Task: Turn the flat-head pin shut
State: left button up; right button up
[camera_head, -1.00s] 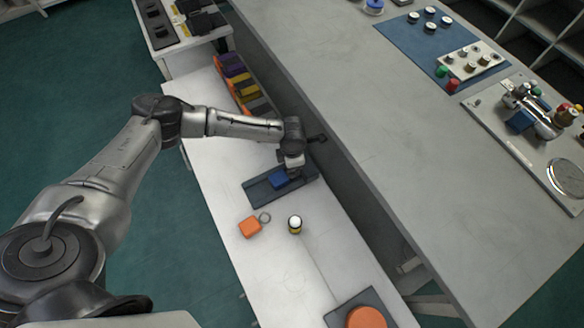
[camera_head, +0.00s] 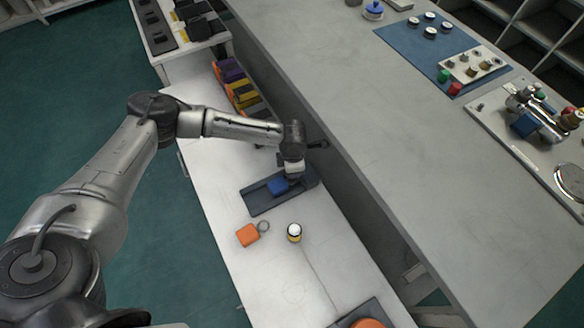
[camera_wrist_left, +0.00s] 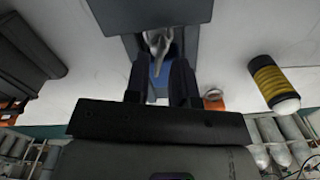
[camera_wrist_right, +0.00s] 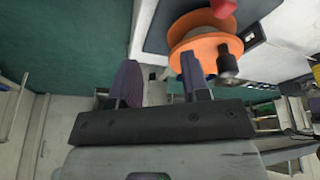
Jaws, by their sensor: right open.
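A dark tray (camera_head: 258,200) with a blue piece (camera_head: 278,186) lies on the white bench. My left gripper (camera_head: 293,178) is low over the tray's right end, beside the blue piece. In the left wrist view a silver metal fitting (camera_wrist_left: 158,40) stands just beyond my left fingertips (camera_wrist_left: 160,62), with blue (camera_wrist_left: 159,76) between the fingers. I cannot tell whether they grip it. A flat-head pin cannot be made out separately. My right gripper (camera_wrist_right: 160,80) is open, with nothing between its fingers; an orange reel (camera_wrist_right: 205,50) is beyond it. It is outside the head view.
An orange block (camera_head: 247,235) with a ring and a yellow-black white-capped cylinder (camera_head: 294,233) stand on the bench in front of the tray. Coloured bins (camera_head: 240,90) line its back. The raised grey table (camera_head: 350,110) edges the bench on the right.

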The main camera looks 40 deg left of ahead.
pick_arm(q)
jog(key=shift+o, duration=0.6)
jog(key=shift+s+a+f, duration=0.1)
